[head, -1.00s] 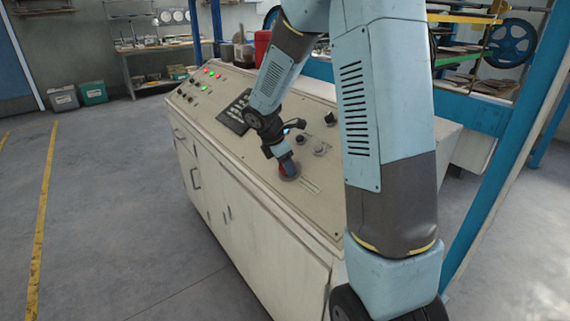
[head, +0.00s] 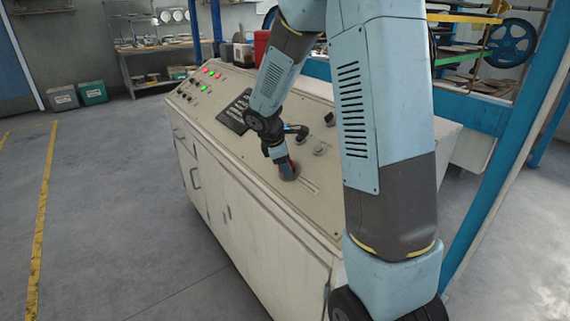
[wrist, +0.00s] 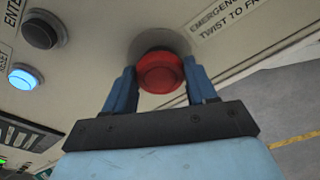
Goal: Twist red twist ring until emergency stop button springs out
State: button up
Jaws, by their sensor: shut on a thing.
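The red twist ring of the emergency stop button (wrist: 160,73) sits on the sloped panel in the wrist view, with a round grey base behind it. My gripper (wrist: 161,88) is shut on it, one blue finger on each side of the red. A label by the button, partly cut off, reads "EMERGENCY" and "TWIST TO". I cannot tell whether the button is pressed in or out.
The cream control console (head: 255,215) carries lit red and green lamps (head: 210,75) at its far end. A black button (wrist: 40,34) and a lit blue-white button (wrist: 25,77) are left of the ring. A blue post (head: 515,140) stands at right.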

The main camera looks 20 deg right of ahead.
jog(key=o, duration=1.1)
jog(key=shift+r, duration=0.1)
jog(key=v, duration=1.3)
jog(key=shift+a+r, duration=0.2)
jog(key=shift+a, duration=0.05)
jog(key=s+d+r+m+t+y, duration=0.1)
jog(key=s+r+m, duration=0.1)
jog(key=s+m, duration=0.3)
jog(key=s+r+m+t+y, duration=0.1)
jog(key=s+r+m, duration=0.2)
jog(key=s, duration=0.9)
jog(key=s+d+r+m+t+y, duration=0.1)
jog(key=s+r+m+y, duration=0.1)
jog(key=s+m, duration=0.5)
jog(key=shift+s+d+r+m, duration=0.15)
jog(key=shift+s+d+r, duration=0.1)
jog(key=shift+s, duration=0.35)
jog(key=shift+s+d+r+m, duration=0.15)
jog(key=shift+s+r, duration=0.1)
jog(key=shift+s, duration=0.4)
